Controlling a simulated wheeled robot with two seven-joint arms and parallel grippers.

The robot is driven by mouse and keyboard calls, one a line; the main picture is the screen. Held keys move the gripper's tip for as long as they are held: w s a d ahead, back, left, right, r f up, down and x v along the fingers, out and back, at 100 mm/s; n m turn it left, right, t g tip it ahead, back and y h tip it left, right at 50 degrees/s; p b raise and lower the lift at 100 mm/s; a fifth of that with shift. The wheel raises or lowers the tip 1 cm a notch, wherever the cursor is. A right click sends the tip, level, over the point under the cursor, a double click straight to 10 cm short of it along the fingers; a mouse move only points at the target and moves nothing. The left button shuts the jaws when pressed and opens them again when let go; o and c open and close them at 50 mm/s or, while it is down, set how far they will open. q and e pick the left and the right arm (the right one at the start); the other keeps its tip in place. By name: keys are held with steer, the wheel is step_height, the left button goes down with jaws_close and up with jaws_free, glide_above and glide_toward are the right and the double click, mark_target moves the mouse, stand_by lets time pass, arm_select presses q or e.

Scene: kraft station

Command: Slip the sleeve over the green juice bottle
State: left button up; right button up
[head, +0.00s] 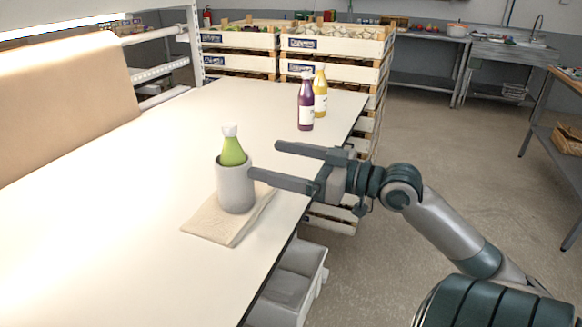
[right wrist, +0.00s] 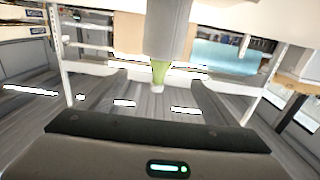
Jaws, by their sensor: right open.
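The green juice bottle (head: 232,152) stands upright inside the grey sleeve (head: 236,190). Its green upper part and white cap show above the sleeve's rim; its lower part is hidden. The sleeve stands on a light wooden-looking mat (head: 208,228). My right gripper (head: 264,161) is open at the sleeve's right side, with the nearer fingertip close to its upper edge; contact cannot be told. In the right wrist view, the sleeve (right wrist: 168,28) and bottle (right wrist: 161,72) appear upside down, beyond the open, empty fingers. My left gripper is not in view.
A purple bottle (head: 306,108) and a yellow bottle (head: 320,98) stand farther back on the white table (head: 130,215). Stacked crates (head: 330,44) stand behind the table. A grey bin (head: 285,288) is below its right edge.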

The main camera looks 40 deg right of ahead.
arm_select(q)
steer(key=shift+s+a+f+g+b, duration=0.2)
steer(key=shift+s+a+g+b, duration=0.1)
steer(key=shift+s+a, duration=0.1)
arm_select(e)
steer(key=shift+v, duration=1.4)
